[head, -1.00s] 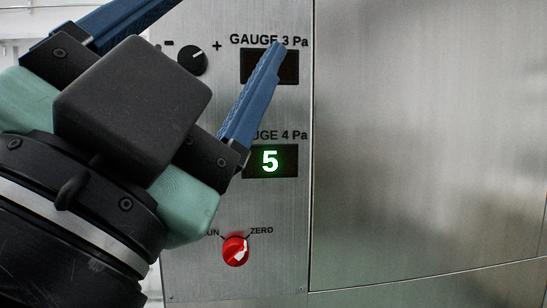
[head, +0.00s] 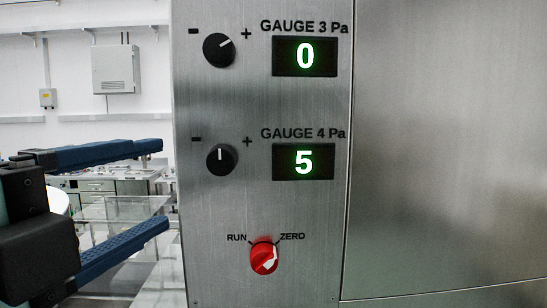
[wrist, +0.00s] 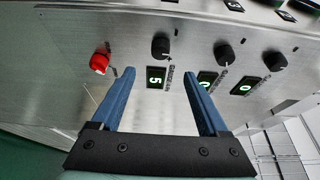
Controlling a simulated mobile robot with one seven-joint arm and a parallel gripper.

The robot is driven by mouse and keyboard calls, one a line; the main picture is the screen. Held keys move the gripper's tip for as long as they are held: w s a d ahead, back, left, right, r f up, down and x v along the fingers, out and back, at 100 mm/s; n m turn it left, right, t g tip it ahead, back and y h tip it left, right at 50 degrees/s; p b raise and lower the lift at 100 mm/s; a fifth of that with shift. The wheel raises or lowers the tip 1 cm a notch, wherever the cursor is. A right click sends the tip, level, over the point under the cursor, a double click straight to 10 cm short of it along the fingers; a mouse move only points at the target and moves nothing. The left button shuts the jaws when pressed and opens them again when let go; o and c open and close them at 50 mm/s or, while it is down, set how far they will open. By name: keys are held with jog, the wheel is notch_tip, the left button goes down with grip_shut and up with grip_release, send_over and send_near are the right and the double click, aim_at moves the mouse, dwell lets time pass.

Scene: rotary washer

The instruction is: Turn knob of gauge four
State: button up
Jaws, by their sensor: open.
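The gauge four knob (head: 221,160) is a small black dial on the steel panel, its white mark pointing up. The gauge four display (head: 303,162) to its right reads 5 in green. In the wrist view the gauge four knob (wrist: 161,46) lies beyond the fingertips, above the display (wrist: 156,77). My gripper (head: 158,186) is open and empty at the left of the head view, its two blue fingers pointing right, apart from the knob. In the wrist view my gripper (wrist: 159,75) has its fingers spread wide.
The gauge three knob (head: 219,50) is above, with its display (head: 305,56) reading 0. A red RUN/ZERO knob (head: 264,258) is below. Smooth steel (head: 445,150) spans the right. A lab room with a wall box (head: 116,69) shows at left.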

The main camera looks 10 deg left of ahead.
aim_at(217, 165)
jog(key=w+p, duration=0.1)
jog(key=w, duration=0.2)
jog(key=w+d+p, duration=0.1)
jog(key=w+p, duration=0.1)
jog(key=w, duration=0.2)
jog(key=w+p, duration=0.2)
jog(key=w, duration=0.1)
jog(key=shift+w+d+r, duration=0.15)
jog(key=shift+w+r, duration=0.05)
jog(key=shift+w, duration=0.15)
jog(key=shift+w+f, duration=0.15)
jog(key=shift+w, duration=0.3)
grip_shut()
jog(key=shift+f+b, duration=0.15)
jog(key=shift+b, duration=0.15)
